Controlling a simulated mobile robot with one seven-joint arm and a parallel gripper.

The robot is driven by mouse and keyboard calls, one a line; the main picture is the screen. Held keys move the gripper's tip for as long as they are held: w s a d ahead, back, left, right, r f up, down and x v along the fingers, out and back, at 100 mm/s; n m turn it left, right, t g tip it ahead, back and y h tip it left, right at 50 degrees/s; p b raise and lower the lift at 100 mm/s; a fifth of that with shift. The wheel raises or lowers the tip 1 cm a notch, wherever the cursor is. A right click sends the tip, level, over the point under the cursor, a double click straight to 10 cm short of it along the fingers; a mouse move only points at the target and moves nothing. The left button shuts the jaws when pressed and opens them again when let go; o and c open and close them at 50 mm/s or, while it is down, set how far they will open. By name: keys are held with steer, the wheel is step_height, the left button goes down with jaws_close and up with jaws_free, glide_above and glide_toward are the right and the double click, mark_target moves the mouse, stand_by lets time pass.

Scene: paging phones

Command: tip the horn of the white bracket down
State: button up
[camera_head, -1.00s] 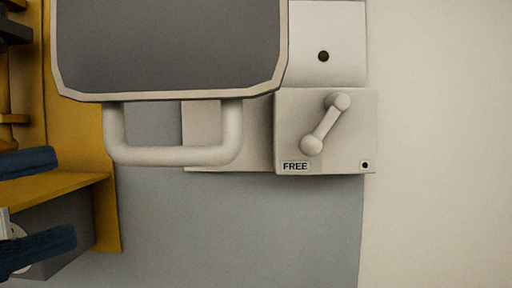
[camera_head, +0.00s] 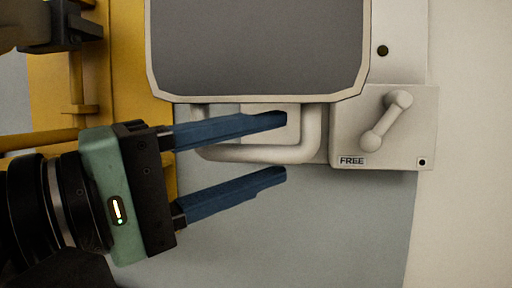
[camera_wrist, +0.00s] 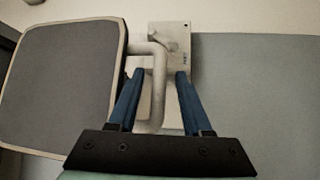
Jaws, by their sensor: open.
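A large rectangular piece with a dark grey face and a pale rim, seemingly the horn (camera_head: 258,45), fills the upper middle of the head view and the left of the wrist view (camera_wrist: 65,85). A white U-shaped tube (camera_head: 312,135) projects from its lower edge; in the wrist view the tube (camera_wrist: 157,95) runs between my fingers. My gripper (camera_head: 285,147) is open, its blue fingers pointing right, one above and one below the tube's lower bar. The upper finger hides part of the tube. I cannot tell whether either finger touches it.
Right of the tube is a pale plate (camera_head: 345,105) with a slanted lever (camera_head: 388,120) and a label reading FREE (camera_head: 352,161). A yellow frame (camera_head: 110,75) stands at left, close to my gripper. The grey wall panel (camera_head: 340,230) below is clear.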

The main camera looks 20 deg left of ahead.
steer(key=shift+s, duration=0.15)
steer(key=shift+a, duration=0.1)
steer(key=shift+c, duration=1.4)
jaws_close()
